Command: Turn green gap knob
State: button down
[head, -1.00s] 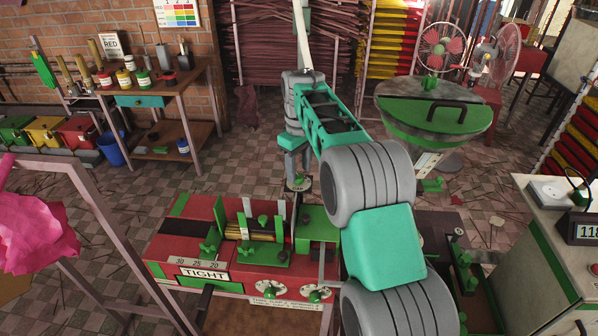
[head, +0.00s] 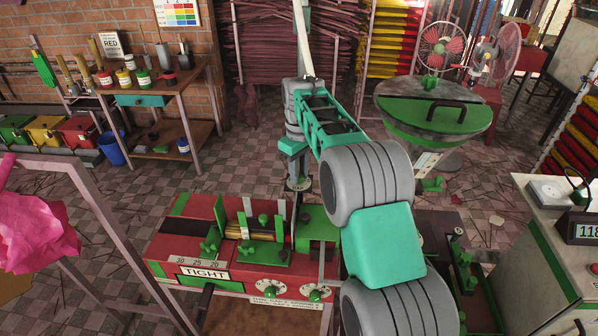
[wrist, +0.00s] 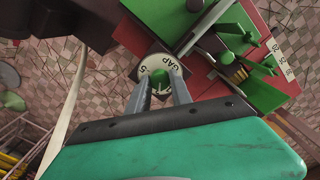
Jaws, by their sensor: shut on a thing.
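The green gap knob (wrist: 160,76) sits in the middle of a round pale dial (wrist: 149,66) marked GAP, seen in the wrist view. My gripper (wrist: 160,82) reaches down to it, with one grey finger on each side of the knob, shut on it. In the head view the GAP dial (head: 299,185) stands at the back edge of the red machine (head: 190,240), just below my gripper (head: 297,172). There the fingers and arm largely hide the knob.
The red machine carries green clamps, a brass cylinder (head: 240,234) and a TIGHT label (head: 205,274). Two front dials (head: 270,288) sit near its front edge. A green-lidded drum (head: 432,117) stands to the right.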

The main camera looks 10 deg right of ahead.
jog(key=shift+m, duration=0.3)
jog(key=m+p, duration=0.1)
jog(key=m, duration=0.1)
jog(key=shift+r+m, duration=0.1)
jog(key=shift+m, duration=0.2)
jog(key=shift+m+p, duration=0.4)
jog(key=shift+m, duration=1.5)
jog(key=c, duration=1.1)
grip_release()
jog(key=shift+c, duration=0.2)
notch_tip(320, 180, up, 7)
jog(key=shift+r+b, duration=0.1)
jog(key=shift+b, duration=0.45)
jog(key=shift+r, duration=0.2)
